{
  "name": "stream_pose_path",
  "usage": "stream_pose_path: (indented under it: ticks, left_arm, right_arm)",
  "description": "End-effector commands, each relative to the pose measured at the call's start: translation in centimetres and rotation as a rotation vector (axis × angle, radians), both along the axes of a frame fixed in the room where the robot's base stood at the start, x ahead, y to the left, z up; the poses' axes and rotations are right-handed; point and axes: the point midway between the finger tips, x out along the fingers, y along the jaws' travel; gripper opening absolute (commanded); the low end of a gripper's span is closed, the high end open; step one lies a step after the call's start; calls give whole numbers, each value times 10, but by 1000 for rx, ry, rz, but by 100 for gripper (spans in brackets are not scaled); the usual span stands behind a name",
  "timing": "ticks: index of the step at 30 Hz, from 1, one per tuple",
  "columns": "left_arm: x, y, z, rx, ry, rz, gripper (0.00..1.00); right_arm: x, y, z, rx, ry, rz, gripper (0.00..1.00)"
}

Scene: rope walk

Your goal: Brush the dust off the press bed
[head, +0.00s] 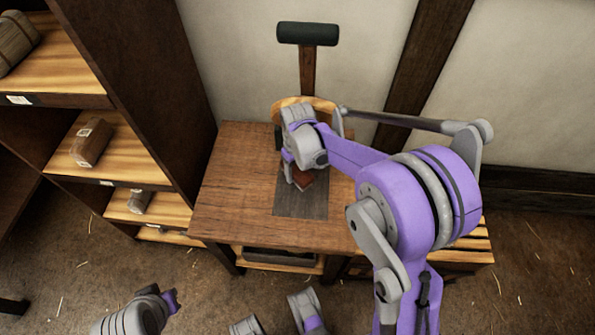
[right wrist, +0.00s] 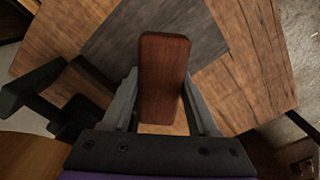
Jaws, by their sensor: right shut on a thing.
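The press bed (head: 300,208) is a dark grey flat plate set on a brown wooden table. It also shows in the right wrist view (right wrist: 115,42). My right gripper (head: 300,184) is over the bed and is shut on a reddish-brown wooden brush (right wrist: 165,70). The brush's wooden back faces the wrist camera, so its bristles are hidden. In the head view only a small part of the brush (head: 316,187) shows beside the fingers. I cannot tell whether it touches the bed. I cannot make out dust.
A press handle with a black crossbar (head: 307,33) rises behind the bed, close to my right wrist. A dark shelf unit (head: 150,80) with a wrapped brown package (head: 92,142) stands at the left. The table's left part (head: 235,190) is clear.

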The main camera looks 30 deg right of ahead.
Motion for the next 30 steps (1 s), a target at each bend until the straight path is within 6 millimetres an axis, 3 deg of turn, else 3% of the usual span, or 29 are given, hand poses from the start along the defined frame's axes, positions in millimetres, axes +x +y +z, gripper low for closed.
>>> stream_pose_path:
  ticks: [7,16,30]
  left_arm:
    - [0,0,3,0,-1,0,0]
    - [1,0,22,0,-7,0,0]
    - [1,0,21,0,-7,0,0]
  right_arm:
    - [0,0,4,0,0,0,0]
    - [0,0,30,0,-1,0,0]
    - [0,0,29,0,0,0,0]
